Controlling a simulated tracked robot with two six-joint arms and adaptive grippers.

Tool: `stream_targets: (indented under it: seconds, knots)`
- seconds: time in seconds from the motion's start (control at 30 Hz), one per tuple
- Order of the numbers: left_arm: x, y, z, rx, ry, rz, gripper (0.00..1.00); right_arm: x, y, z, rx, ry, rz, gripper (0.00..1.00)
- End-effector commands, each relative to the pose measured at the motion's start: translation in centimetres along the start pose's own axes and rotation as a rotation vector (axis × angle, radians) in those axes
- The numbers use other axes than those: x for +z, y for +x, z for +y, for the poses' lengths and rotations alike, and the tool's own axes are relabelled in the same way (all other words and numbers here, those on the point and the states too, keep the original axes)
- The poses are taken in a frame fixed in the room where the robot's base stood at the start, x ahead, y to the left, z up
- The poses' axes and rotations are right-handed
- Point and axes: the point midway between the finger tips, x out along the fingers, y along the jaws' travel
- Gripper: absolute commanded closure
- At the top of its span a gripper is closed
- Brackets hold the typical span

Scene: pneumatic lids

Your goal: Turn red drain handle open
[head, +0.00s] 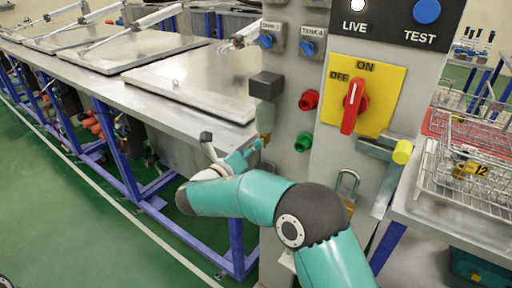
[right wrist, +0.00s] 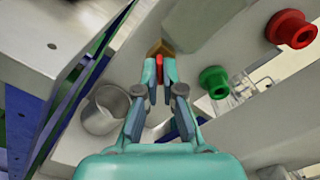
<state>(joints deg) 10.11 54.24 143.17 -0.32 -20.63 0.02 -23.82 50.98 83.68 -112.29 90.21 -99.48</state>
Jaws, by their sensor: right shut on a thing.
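In the right wrist view the small red drain handle (right wrist: 160,66) sits between my fingertips, below a brass fitting (right wrist: 166,47). My right gripper (right wrist: 159,72) is shut on the handle, and the fingers cover most of it. In the head view my right gripper (head: 258,146) reaches the lower side of the grey panel post, just under a grey filter-like unit (head: 266,100). The red handle itself is hidden there. My left gripper is not in view.
A red button (head: 309,100) and a green button (head: 303,142) stick out right of my gripper. A red switch (head: 354,106) sits on a yellow ON/OFF plate (head: 385,88). A padlock (head: 348,188) hangs below. Lidded steel tanks (head: 180,95) stand left.

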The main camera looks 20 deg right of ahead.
Motion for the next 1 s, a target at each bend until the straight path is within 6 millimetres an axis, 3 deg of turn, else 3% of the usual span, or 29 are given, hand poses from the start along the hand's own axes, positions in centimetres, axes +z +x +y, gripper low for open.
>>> stream_targets:
  seconds: [0.37, 1.0]
  knots:
    - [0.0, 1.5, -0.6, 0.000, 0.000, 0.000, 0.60, -0.3, -0.2, 0.5, 0.007, 0.199, 0.002, 1.00]
    - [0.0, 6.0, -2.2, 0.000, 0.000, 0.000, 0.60, -0.5, -0.3, 0.8, 0.009, 0.797, 0.005, 1.00]
